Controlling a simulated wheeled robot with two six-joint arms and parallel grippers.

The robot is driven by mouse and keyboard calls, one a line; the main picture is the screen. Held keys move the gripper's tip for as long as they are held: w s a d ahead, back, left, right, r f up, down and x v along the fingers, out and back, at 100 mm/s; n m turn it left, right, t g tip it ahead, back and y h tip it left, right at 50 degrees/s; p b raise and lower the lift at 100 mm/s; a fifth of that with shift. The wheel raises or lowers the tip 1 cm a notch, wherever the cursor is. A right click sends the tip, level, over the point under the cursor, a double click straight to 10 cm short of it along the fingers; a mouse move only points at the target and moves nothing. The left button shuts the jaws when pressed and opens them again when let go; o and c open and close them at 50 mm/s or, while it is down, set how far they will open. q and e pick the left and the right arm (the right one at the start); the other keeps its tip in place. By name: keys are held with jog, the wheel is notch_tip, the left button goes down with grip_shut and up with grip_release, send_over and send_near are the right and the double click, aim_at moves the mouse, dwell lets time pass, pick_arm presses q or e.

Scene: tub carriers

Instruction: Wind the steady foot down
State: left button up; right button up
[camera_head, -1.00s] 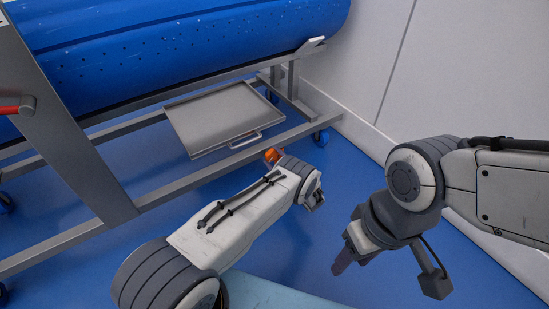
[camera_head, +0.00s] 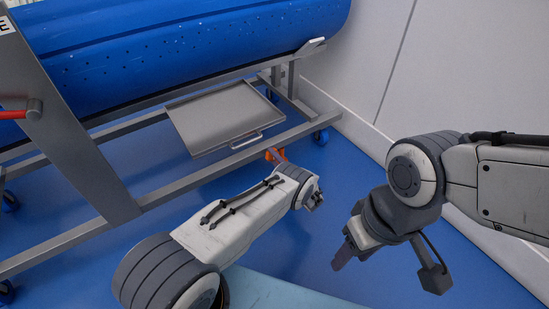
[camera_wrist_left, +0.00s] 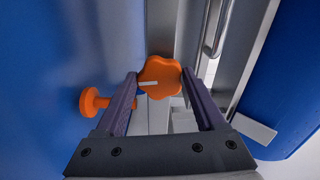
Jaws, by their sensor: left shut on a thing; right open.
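In the left wrist view an orange lobed knob (camera_wrist_left: 160,77) with a white mark sits between the two dark fingers of my left gripper (camera_wrist_left: 159,84), which is shut on it. To its left, an orange disc on a short stem (camera_wrist_left: 92,102), which looks like the steady foot, stands over blue floor. In the head view only a little orange of the knob and foot assembly (camera_head: 279,156) shows by the carrier's lower rail; my left forearm and wrist hide much of the left gripper (camera_head: 273,154). My right gripper (camera_head: 340,260) hangs empty and open, well away at the right.
The blue perforated tub (camera_head: 190,45) lies on a grey carrier frame (camera_head: 95,165) with castors (camera_head: 321,136). A grey tray (camera_head: 222,117) with a handle sits near the rail. A pale wall (camera_head: 360,60) rises on the right. Blue floor is free in front.

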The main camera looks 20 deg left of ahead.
pick_arm(q)
jog(key=shift+f+n, duration=0.1)
jog(key=shift+n, duration=1.1)
jog(key=o, duration=1.3)
jog(key=shift+o, duration=0.2)
jog(key=shift+d, duration=0.15)
jog(key=p+v, duration=0.4)
jog(key=v, duration=0.6)
jog(key=shift+s, duration=0.2)
jog(key=shift+d, duration=0.1)
